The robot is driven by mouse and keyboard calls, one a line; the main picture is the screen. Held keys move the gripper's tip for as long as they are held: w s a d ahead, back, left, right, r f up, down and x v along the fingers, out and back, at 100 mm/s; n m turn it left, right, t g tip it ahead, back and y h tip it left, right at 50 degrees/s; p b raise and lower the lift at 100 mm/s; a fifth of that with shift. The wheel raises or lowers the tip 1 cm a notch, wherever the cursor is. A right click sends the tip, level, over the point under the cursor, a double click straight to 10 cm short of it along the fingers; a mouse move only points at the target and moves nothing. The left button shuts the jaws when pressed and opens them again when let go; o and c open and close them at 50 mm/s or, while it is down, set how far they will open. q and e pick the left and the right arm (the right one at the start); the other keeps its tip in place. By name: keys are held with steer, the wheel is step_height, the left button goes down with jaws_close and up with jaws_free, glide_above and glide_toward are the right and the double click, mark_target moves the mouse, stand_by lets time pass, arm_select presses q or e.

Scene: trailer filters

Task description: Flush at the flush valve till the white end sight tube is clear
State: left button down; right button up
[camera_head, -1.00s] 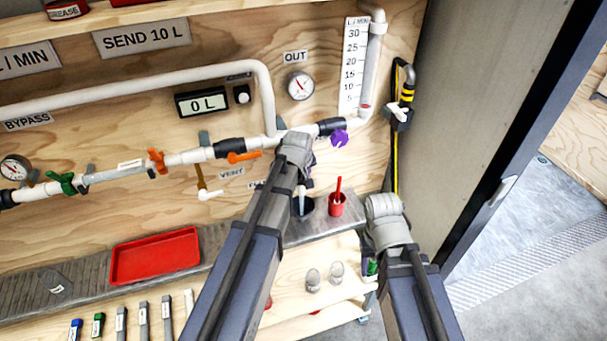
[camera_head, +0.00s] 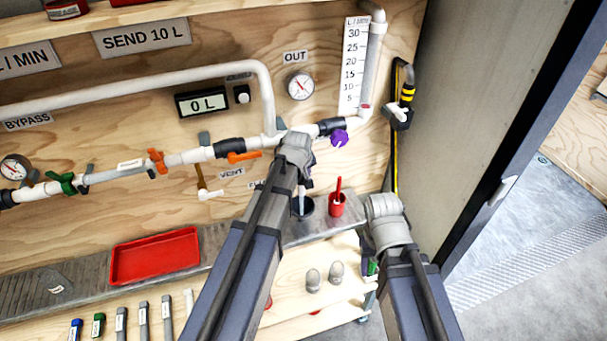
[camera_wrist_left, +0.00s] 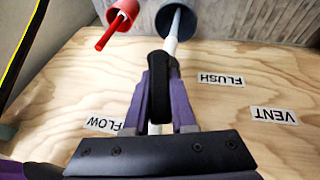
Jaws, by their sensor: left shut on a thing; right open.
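My left gripper (camera_wrist_left: 160,92) has its purple fingers closed around a black valve handle or body on a white pipe, near the FLUSH label (camera_wrist_left: 221,79). A pale tube (camera_wrist_left: 174,28) runs from there into a dark cup (camera_wrist_left: 205,19); its lower end looks grey-blue, and I cannot judge its clearness. In the head view the tube (camera_head: 302,191) and dark cup (camera_head: 303,210) show beside my left wrist, which hides the valve. My right gripper (camera_head: 385,207) is open, right of the red cup; its fingers are mostly hidden behind the wrist.
A red cup (camera_head: 337,207) with a red stick stands beside the dark cup. A purple knob (camera_head: 340,138) is above. A red tray (camera_head: 155,256) lies left on the grey ledge. A lit counter (camera_head: 203,101) reads 0 L. The grey wall (camera_head: 480,100) bounds the right side.

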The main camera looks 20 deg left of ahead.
arm_select(q)
steer(key=shift+a+f, duration=0.1)
steer(key=f+n+t+h+b, duration=0.1)
steer(key=t+h+b, duration=0.2)
steer(key=b, duration=0.4)
steer(key=s+a+f+n+t+h+b, duration=0.1)
steer(key=t+h+b, duration=0.2)
steer(key=b, duration=0.5)
steer(key=f+n+t+h+b, duration=0.1)
steer(key=t+h+b, duration=0.2)
steer(key=b, duration=0.5)
steer(key=shift+s+a+n+t+h, duration=0.3)
steer(key=shift+a+n+t+h, duration=0.1)
steer(key=shift+h, duration=0.5)
steer(key=c, duration=0.7)
jaws_free()
steer(key=shift+w, duration=0.1)
steer(key=shift+c, duration=0.2)
steer(key=v, duration=0.8)
steer(key=shift+d, duration=0.1)
